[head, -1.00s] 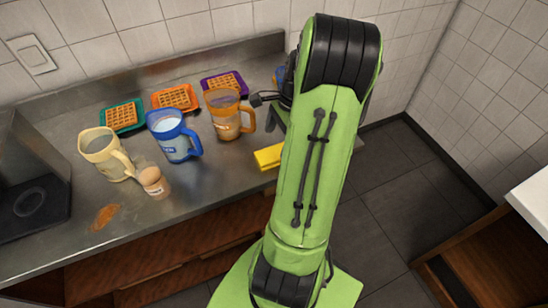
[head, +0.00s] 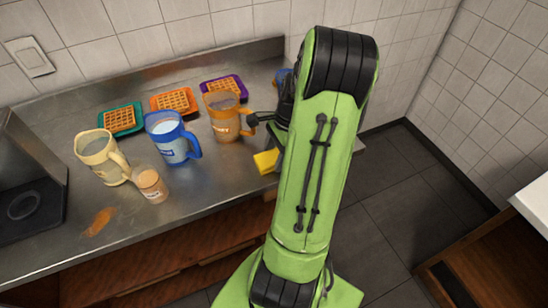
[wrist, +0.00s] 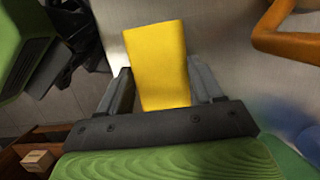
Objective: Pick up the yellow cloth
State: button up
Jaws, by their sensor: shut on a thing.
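The yellow cloth (head: 266,161) shows at the right end of the steel counter in the head view, partly hidden behind my green arm. In the wrist view the yellow cloth (wrist: 158,62) stands between the two dark fingers of my gripper (wrist: 160,88), which are shut on it. Its far end sticks out past the fingertips. The head view hides the fingers behind my arm. I cannot tell whether the cloth still touches the counter.
An orange pitcher (head: 224,122), a blue pitcher (head: 171,140), a cream pitcher (head: 101,158) and a small jar (head: 151,186) stand left of the cloth. Waffles on coloured plates (head: 174,101) lie behind. A brown smear (head: 98,222) marks the counter (head: 200,200) at front left.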

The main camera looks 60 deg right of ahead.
aim_at(275, 155)
notch_tip(275, 155, up, 10)
jog(key=p, duration=0.3)
